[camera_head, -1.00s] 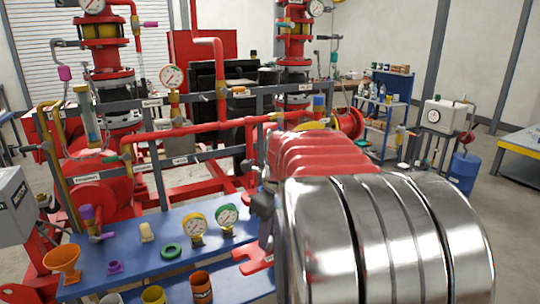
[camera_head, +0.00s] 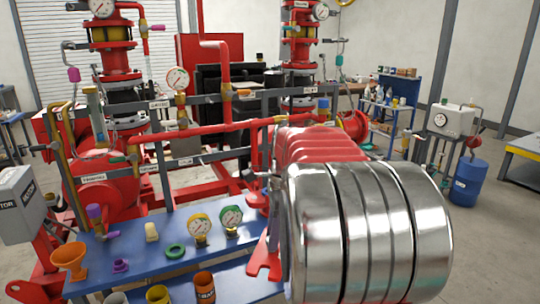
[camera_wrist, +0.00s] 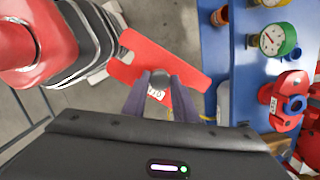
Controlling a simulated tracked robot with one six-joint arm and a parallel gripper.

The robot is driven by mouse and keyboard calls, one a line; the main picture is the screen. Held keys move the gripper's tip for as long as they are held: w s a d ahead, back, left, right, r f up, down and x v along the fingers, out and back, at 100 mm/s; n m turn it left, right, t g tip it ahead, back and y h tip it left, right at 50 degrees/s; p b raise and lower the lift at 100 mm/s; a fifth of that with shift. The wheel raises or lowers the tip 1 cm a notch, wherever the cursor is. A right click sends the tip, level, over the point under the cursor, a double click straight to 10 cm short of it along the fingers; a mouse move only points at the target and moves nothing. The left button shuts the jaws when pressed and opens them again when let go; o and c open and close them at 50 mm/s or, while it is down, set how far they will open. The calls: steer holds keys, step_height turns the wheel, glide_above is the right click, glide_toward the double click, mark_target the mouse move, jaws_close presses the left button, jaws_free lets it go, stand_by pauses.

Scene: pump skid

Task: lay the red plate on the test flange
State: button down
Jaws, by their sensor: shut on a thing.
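The red plate (camera_wrist: 188,103) is a flat strip with a notched end and a pale label. In the wrist view it lies across my gripper (camera_wrist: 160,84), which is shut on it around a grey round stub. In the head view the notched end of the plate (camera_head: 264,268) shows tilted at the bench's right end, left of my arm; the gripper there is mostly hidden. A red flange with a blue centre (camera_wrist: 294,103), possibly the test flange, stands on the blue bench at the right of the wrist view, apart from the plate.
The blue bench (camera_head: 130,250) carries a yellow gauge (camera_head: 199,229), a green gauge (camera_head: 231,219), a green ring (camera_head: 175,251) and an orange funnel (camera_head: 68,259). Red pipes and grey rails (camera_head: 220,104) stand behind it. Open floor (camera_head: 490,240) lies at the right.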

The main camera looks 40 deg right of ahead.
steer(key=n, duration=0.1)
steer(key=w+n, duration=0.1)
steer(key=shift+w+a+f+n, duration=0.1)
steer(key=shift+a+f+n, duration=0.1)
steer(key=shift+n, duration=0.2)
steer(key=w+a+f+n+g, duration=0.3)
steer(key=w+a+f+n, duration=0.55)
steer(key=n, duration=0.75)
steer(key=w+a+f+n, duration=0.3)
steer(key=a, duration=0.6)
steer(key=w+a+f+n+h, duration=0.1)
steer(key=w+a+f+n, duration=0.2)
steer(key=a, duration=0.6)
steer(key=shift+a+f, duration=0.3)
steer(key=shift+f, duration=0.45)
steer(key=shift+a, duration=0.1)
